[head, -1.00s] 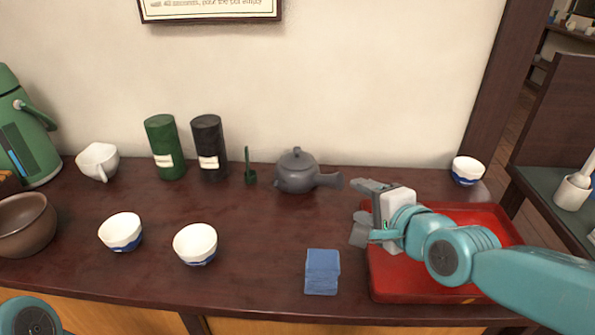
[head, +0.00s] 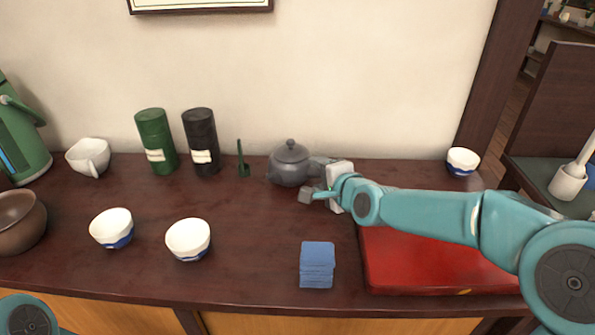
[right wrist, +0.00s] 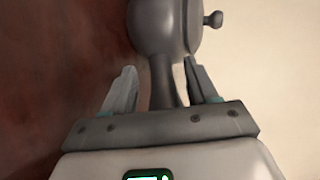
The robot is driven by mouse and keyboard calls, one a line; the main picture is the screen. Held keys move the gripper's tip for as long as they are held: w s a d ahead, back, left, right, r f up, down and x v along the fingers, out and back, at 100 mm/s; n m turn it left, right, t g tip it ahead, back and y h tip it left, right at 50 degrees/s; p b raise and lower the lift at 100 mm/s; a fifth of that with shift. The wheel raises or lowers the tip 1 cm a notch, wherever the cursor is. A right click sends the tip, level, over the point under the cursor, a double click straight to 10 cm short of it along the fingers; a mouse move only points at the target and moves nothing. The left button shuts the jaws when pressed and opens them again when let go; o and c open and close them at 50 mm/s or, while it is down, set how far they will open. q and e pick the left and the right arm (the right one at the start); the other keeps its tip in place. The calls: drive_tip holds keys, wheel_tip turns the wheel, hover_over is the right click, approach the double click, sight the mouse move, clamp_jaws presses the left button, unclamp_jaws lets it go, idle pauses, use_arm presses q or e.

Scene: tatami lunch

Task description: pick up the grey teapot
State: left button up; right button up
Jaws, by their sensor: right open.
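The grey teapot (head: 289,165) stands upright on the dark wooden counter near the wall, its side handle pointing right. My right gripper (head: 311,178) is at the handle, right of the pot body. In the right wrist view the teapot (right wrist: 158,28) is ahead, and its handle (right wrist: 163,82) runs between the two open fingers of the gripper (right wrist: 160,80). I see a gap between the left finger and the handle; the right finger is close to it, and I cannot tell whether they touch. Part of my left arm shows at the lower left, but its gripper is out of view.
A green scoop (head: 242,160), a black canister (head: 201,142) and a green canister (head: 156,141) stand left of the teapot. White bowls (head: 188,239) and a blue cloth stack (head: 317,265) are in front. A red tray (head: 430,266) lies under my right arm.

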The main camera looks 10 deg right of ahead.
drive_tip(key=shift+w+a+f, duration=0.1)
drive_tip(key=shift+w, duration=0.35)
drive_tip(key=shift+c, duration=0.3)
clamp_jaws()
drive_tip(key=shift+r+p, duration=0.3)
drive_tip(key=shift+r, duration=0.35)
wheel_tip(320, 180, up, 19)
drive_tip(key=p, duration=1.4)
